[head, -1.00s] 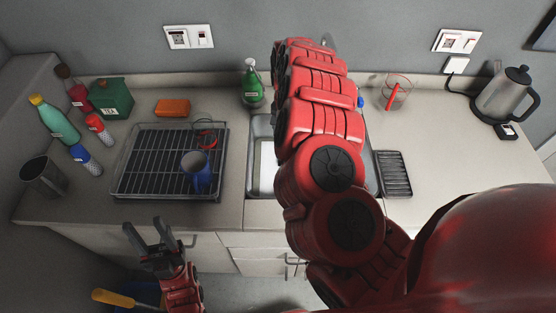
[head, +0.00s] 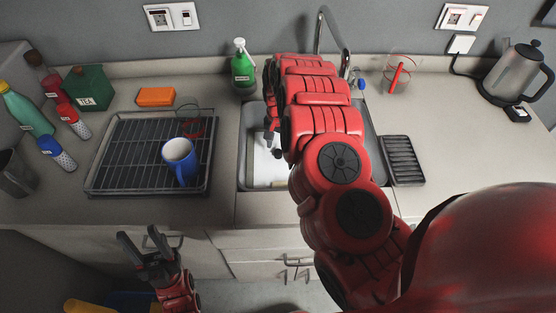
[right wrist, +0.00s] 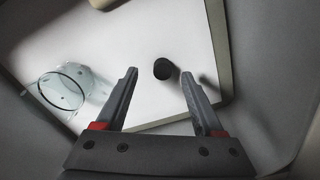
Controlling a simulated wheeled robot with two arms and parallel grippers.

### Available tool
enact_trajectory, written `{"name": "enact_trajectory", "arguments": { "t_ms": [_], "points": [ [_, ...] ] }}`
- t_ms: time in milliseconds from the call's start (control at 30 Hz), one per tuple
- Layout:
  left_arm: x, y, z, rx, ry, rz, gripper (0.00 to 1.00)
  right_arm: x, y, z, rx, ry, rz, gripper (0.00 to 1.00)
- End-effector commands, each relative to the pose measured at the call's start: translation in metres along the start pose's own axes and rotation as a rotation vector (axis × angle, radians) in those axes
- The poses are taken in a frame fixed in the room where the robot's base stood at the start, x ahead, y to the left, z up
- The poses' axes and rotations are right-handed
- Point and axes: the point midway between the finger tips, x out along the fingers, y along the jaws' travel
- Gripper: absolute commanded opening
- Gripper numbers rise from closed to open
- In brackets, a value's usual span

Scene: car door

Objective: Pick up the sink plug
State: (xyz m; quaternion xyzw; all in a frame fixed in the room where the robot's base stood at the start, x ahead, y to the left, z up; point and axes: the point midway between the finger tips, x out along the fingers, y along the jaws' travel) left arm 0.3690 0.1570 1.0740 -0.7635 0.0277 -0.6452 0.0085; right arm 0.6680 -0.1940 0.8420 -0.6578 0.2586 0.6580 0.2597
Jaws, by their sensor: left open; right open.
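A small dark round piece, which looks like the sink plug (right wrist: 163,68), lies on a white board (right wrist: 150,45) inside the sink (head: 243,165). In the right wrist view it sits between and just beyond my right fingertips (right wrist: 160,75), apart from both. My right gripper is open and empty, pointing down into the sink. In the head view my right arm covers much of the sink, and I cannot pick out the plug there. My left gripper (head: 140,237) is open and empty in front of the counter.
A clear glass (right wrist: 68,88) lies in the sink left of my right gripper. Outside are a rack (head: 130,165) with a blue mug (head: 180,160), a green soap bottle (head: 243,68), a faucet (head: 333,30) and a black ribbed tray (head: 402,160). The right counter is mostly free.

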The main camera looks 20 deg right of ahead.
Motion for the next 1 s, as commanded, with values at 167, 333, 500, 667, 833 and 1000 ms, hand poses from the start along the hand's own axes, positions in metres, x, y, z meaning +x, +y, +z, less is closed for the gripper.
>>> {"name": "enact_trajectory", "arguments": {
  "t_ms": [167,333,500,667,833,1000],
  "points": [
    [0.003,0.000,-0.001,0.000,-0.001,0.000,0.50,0.007,0.001,0.000,0.001,-0.002,0.003,0.70],
    [0.010,-0.001,-0.002,0.000,-0.001,0.000,0.50,0.022,-0.001,-0.004,0.001,0.001,0.003,0.70],
    [0.015,-0.001,-0.003,0.000,0.000,0.000,0.50,0.041,-0.004,-0.005,0.000,0.000,0.004,0.70],
    [0.017,-0.001,-0.003,0.000,-0.001,0.000,0.50,0.053,-0.004,-0.005,0.001,-0.001,0.002,0.70],
    [0.017,-0.001,-0.003,0.000,-0.001,0.000,0.50,0.056,-0.005,-0.004,0.001,-0.003,0.000,0.70],
    [0.017,-0.001,-0.003,0.000,0.000,0.000,0.50,0.056,-0.005,-0.004,0.001,-0.002,0.000,0.64]
  ]
}}
